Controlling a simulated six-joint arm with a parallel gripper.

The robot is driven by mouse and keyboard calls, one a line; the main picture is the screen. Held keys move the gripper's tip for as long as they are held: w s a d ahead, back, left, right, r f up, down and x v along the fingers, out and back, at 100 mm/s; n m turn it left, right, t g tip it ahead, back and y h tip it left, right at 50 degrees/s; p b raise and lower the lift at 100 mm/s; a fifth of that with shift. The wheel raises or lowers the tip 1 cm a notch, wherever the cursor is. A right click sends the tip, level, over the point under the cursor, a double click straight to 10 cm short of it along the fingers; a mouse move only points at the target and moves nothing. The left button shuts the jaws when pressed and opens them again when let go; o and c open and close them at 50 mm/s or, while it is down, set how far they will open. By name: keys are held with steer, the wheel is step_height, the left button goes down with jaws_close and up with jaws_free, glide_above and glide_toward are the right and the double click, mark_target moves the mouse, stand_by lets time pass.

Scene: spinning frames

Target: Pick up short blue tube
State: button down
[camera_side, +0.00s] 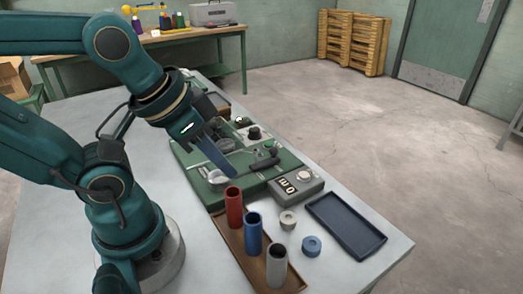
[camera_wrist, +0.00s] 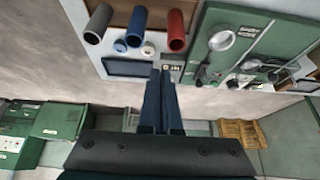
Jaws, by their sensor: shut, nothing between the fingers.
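The short blue tube (camera_side: 311,247) is a low ring on the white table, in front of the dark tray and right of the taller tubes. It also shows in the wrist view (camera_wrist: 120,46), beside a short pale tube (camera_wrist: 148,48). The short pale tube stands behind it in the side view (camera_side: 288,221). My gripper (camera_side: 230,174) is shut and empty, above the green machine and well apart from the short blue tube. Its fingers lie together in the wrist view (camera_wrist: 162,73).
A brown rack (camera_side: 233,246) holds tall red (camera_side: 234,208), blue (camera_side: 252,234) and grey (camera_side: 276,268) tubes. An empty dark tray (camera_side: 345,226) lies right of the green machine (camera_side: 188,166). A grey display box (camera_side: 297,186) is near the machine's corner.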

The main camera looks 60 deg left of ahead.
mark_target(253, 218)
steer(key=shift+w, duration=0.1)
steer(key=shift+c, duration=2.1)
jaws_free()
steer(key=w+d+f+g, duration=0.1)
steer(key=f, duration=0.1)
steer(key=d+f+n+g, duration=0.1)
steer(key=d+f+g, duration=0.1)
steer(key=w+d+f+n+g, duration=0.1)
steer(key=f+g, duration=0.1)
steer(key=shift+w+d+f, duration=0.15)
steer(key=shift+w+f, duration=0.15)
steer(key=shift+f, duration=0.05)
steer(key=shift+s+d+f+g, duration=0.1)
steer(key=shift+s+f+g, duration=0.15)
steer(key=shift+f, duration=2.6)
